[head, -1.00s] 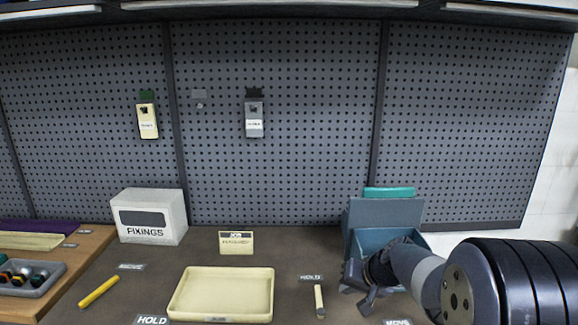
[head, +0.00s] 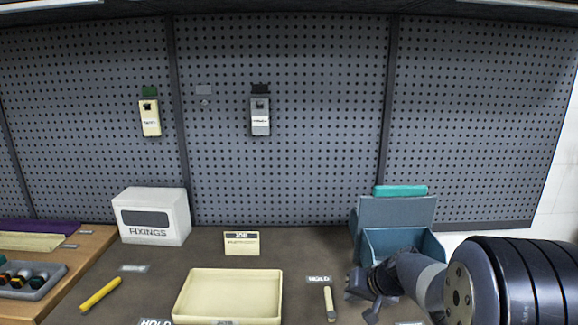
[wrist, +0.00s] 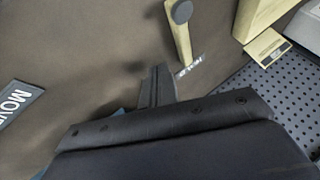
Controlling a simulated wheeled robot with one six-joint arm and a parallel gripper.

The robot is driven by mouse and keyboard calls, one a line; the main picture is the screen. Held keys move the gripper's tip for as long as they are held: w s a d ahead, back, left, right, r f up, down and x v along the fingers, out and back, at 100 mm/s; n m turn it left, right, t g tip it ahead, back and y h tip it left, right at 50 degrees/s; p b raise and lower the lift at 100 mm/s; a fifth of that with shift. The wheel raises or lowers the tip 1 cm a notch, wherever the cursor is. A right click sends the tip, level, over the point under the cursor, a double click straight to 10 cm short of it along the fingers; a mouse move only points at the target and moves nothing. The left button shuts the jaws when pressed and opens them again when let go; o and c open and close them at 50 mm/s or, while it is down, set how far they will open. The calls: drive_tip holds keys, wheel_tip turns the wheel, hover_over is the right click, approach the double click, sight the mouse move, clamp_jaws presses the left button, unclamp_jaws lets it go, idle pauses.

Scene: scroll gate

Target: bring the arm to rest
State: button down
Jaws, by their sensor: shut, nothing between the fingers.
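My gripper (head: 364,302) is at the lower right of the head view, above the dark bench and just in front of the open blue box (head: 403,243). Its fingers are shut and empty. The shut fingers also show in the wrist view (wrist: 157,86), pointing over bare bench. My arm comes in from the right and hides part of the bench there.
Further left are a cream tray (head: 228,295), a JOB card (head: 241,243), a FIXINGS box (head: 151,216) and a yellow stick (head: 100,294). A pegboard (head: 300,150) stands behind.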

drive_tip(key=b+v, duration=0.3)
drive_tip(key=v, duration=0.4)
drive_tip(key=shift+r+m, duration=0.25)
drive_tip(key=shift+m, duration=0.05)
drive_tip(key=shift+s+r+h+b, duration=0.2)
drive_tip(key=shift+h+b, duration=0.2)
drive_tip(key=shift+b, duration=0.7)
drive_tip(key=shift+m, duration=0.3)
drive_tip(key=x, duration=1)
drive_tip(key=shift+w+a, duration=0.25)
drive_tip(key=shift+w, duration=0.1)
drive_tip(key=shift+r, duration=0.1)
